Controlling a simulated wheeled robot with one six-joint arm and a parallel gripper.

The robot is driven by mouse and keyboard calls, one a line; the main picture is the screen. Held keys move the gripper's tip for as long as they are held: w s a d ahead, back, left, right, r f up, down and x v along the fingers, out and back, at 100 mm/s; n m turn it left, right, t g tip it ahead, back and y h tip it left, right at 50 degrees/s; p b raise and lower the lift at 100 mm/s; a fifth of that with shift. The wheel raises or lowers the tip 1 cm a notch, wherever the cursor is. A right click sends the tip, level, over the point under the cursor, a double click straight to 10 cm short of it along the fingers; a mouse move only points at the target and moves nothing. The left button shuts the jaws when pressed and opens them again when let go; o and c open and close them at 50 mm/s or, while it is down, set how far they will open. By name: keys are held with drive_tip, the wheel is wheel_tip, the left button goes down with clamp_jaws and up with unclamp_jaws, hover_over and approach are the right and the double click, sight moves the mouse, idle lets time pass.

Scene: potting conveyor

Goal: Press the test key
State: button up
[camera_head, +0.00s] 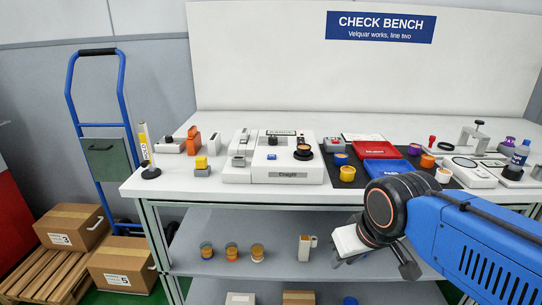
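My gripper (374,267) is at the lower right, in front of the bench edge and well apart from the unit. Its dark fingers look spread, with nothing seen between them. A white block (347,241) shows beside the wrist; I cannot tell what it is.
A blue tray (384,167) and a red tray (375,149) lie on a dark mat right of the unit, with several small pots. A yellow block on a grey base (201,167) and a marker post (148,150) stand left. The front left bench strip is clear.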

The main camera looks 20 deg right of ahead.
clamp_jaws()
idle(1.4)
